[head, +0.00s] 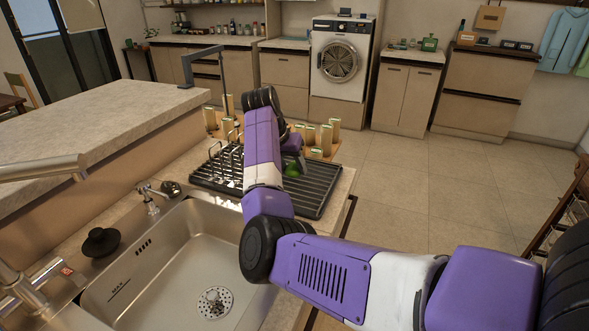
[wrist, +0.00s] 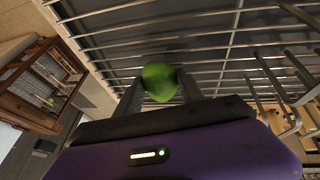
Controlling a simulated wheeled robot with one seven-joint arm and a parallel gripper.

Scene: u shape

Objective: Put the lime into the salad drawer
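The lime (head: 291,170) is a small round green fruit at the right part of the black dish rack in the head view. In the wrist view the lime (wrist: 159,81) sits between the two fingertips of my gripper (wrist: 160,85), with a finger against each side. My gripper (head: 292,158) points down over the rack in the head view, its fingers partly hidden by my arm. It looks shut on the lime. I cannot tell whether the lime touches the rack. No salad drawer can be made out for certain.
The black dish rack (head: 322,185) with upright wire holders stands beside the steel sink (head: 180,262). Several small packets (head: 326,138) stand behind it. A wooden shelf unit (head: 570,205) with wire baskets is at the right edge. The tiled floor (head: 450,185) is clear.

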